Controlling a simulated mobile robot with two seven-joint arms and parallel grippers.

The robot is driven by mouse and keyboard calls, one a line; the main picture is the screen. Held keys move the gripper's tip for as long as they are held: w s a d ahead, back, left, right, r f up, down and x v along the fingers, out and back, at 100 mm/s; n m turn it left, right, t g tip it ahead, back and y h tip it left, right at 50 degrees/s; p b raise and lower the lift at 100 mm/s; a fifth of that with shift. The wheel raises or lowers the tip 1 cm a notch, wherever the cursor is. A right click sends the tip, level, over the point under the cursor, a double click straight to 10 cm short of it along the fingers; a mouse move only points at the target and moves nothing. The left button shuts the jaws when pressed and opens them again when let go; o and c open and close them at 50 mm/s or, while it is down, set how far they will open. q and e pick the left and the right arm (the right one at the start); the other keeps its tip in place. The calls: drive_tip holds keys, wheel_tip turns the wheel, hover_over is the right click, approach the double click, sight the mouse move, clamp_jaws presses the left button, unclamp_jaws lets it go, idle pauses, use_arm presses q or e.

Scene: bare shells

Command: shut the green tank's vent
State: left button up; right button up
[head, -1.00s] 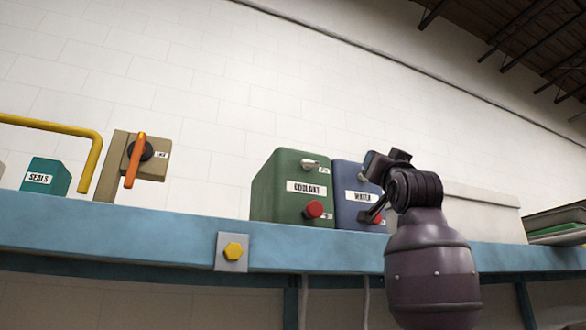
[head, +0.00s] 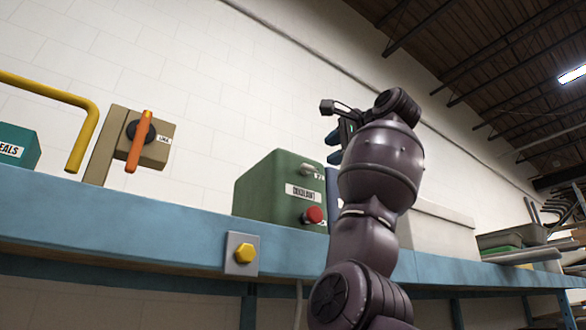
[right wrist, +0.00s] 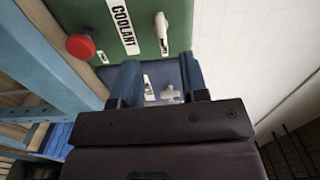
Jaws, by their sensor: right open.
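The green tank (head: 262,190) stands on the blue shelf, with a COOLANT label, a red knob (head: 314,214) low on its front and a small silver lever (head: 307,169) near the top. In the right wrist view this lever (right wrist: 161,32) lies roughly along the label's lettering. My right gripper (head: 333,147) is open and empty, raised near the tanks' right side. In the right wrist view its fingers (right wrist: 158,66) point toward the blue tank (right wrist: 157,78) beside the green one, with the blue tank's silver lever (right wrist: 172,92) showing between them. My left gripper is out of view.
My right arm hides most of the blue tank in the head view. An orange-handled switch (head: 140,140), a yellow pipe (head: 80,120) and a teal SEALS box (head: 18,148) are at the left. A pale box (head: 438,230) stands right.

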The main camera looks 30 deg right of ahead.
sight(312, 167)
drive_tip(key=w+p, duration=0.3)
drive_tip(key=w, duration=0.6)
drive_tip(key=shift+d+p, duration=0.15)
drive_tip(key=shift+p, duration=0.25)
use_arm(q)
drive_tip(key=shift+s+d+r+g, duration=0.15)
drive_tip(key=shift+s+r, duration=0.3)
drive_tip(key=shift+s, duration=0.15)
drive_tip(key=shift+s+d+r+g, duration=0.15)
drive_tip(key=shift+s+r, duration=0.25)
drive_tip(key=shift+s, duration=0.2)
use_arm(e)
drive_tip(key=shift+w+m, duration=0.3)
drive_tip(key=shift+w, duration=0.1)
clamp_jaws()
